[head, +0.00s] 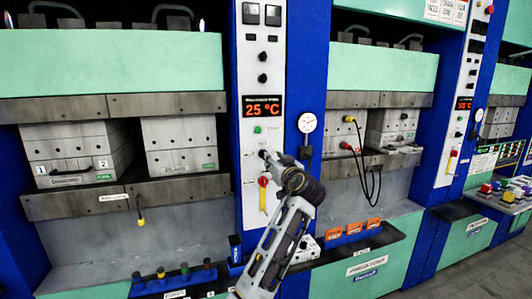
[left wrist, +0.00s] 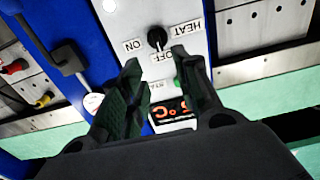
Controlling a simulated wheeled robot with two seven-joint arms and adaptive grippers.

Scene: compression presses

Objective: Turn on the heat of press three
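The black heat knob (left wrist: 157,38) is on the white control panel (head: 256,72), between the labels HEAT and ON, with OFF at its lower end. The picture is upside down there. The knob's narrow end seems to point toward OFF. My left gripper (left wrist: 157,60) is open, its two fingers spread on either side just short of the knob, holding nothing. In the head view my left gripper (head: 272,158) is at the panel and largely hides the knob. The panel's display (head: 262,107) reads 25 °C. No press number is readable. My right gripper is not in view.
A green button (head: 257,129) is above the gripper, and a red and yellow switch (head: 263,195) is below it. A round gauge (head: 307,123) is close on the right. Press blocks (head: 75,155) stand left, and orange boxes (head: 352,229) sit on the right ledge.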

